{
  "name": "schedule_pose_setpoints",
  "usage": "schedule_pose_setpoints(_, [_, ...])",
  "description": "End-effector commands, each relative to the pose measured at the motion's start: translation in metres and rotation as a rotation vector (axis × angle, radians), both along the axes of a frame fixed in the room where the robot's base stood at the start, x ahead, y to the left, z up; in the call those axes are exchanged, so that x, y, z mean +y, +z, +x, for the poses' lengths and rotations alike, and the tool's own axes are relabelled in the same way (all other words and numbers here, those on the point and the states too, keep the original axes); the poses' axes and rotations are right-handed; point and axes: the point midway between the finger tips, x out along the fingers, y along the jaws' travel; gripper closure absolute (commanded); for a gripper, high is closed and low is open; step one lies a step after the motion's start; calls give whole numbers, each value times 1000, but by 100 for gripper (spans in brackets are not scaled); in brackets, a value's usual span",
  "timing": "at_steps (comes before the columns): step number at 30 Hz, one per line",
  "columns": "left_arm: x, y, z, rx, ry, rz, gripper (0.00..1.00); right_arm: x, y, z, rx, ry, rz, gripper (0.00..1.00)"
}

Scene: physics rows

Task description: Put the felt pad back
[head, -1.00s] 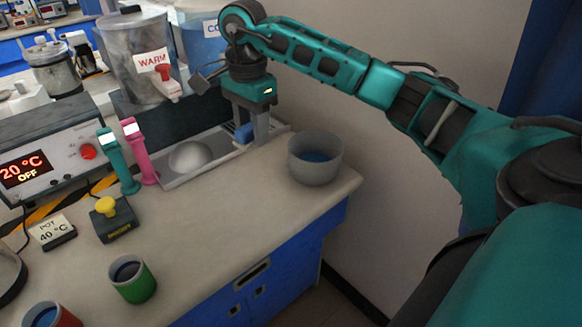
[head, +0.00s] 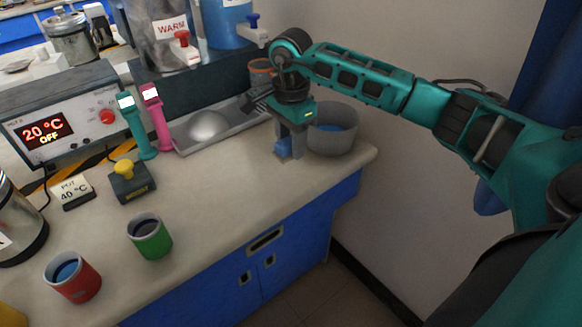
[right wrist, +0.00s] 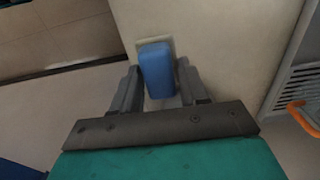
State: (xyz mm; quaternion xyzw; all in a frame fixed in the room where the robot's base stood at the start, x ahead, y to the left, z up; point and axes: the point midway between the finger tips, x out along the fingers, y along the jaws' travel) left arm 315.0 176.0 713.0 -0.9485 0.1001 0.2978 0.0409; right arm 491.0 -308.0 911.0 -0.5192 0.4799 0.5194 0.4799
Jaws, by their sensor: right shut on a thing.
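My right gripper (head: 290,150) is over the counter's right end, just left of the grey bowl. It is shut on a small blue block (head: 282,148), which I take to be the felt pad. In the right wrist view the blue block (right wrist: 157,70) sits between the two fingers (right wrist: 160,88), with a pale flat patch at its far end. I cannot tell whether that patch is part of the block or lies on the surface below. Whether the block touches the counter is unclear. My left gripper is not in view.
A grey bowl with blue liquid (head: 345,142) stands close at the gripper's right. A metal drip tray (head: 185,147) lies behind left, below the WARM (head: 158,35) and blue (head: 222,25) dispensers. Red (head: 80,291) and green (head: 160,241) cups stand front left. The middle counter is clear.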

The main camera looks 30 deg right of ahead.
Motion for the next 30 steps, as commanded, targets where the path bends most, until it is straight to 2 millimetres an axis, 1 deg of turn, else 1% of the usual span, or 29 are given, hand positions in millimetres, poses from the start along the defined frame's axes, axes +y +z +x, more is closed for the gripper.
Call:
schedule_pose_setpoints(1, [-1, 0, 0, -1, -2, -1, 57, 0, -12, -1, 4, -1, 1, 85])
schedule_pose_setpoints(3, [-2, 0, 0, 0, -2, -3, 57, 0, -22, -1, 2, -1, 0, 85])
schedule_pose_setpoints(11, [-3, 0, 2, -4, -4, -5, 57, 0, -41, 0, 2, -1, 0, 85])
schedule_pose_setpoints(15, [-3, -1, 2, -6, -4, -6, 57, 1, -64, -1, 4, -1, 2, 85])
schedule_pose_setpoints(17, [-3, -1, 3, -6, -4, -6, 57, 0, -71, 0, 3, -2, 1, 85])
schedule_pose_setpoints(19, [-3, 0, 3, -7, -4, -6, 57, 0, -75, 0, 0, -1, 0, 85])
schedule_pose_setpoints(25, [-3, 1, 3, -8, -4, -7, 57, 0, -74, 0, -1, -1, 0, 85])
schedule_pose_setpoints(29, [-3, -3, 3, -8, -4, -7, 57, 0, -79, 0, -1, -1, -1, 85])
schedule_pose_setpoints(30, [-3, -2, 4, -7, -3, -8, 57, 0, -78, 0, -1, -1, -1, 54])
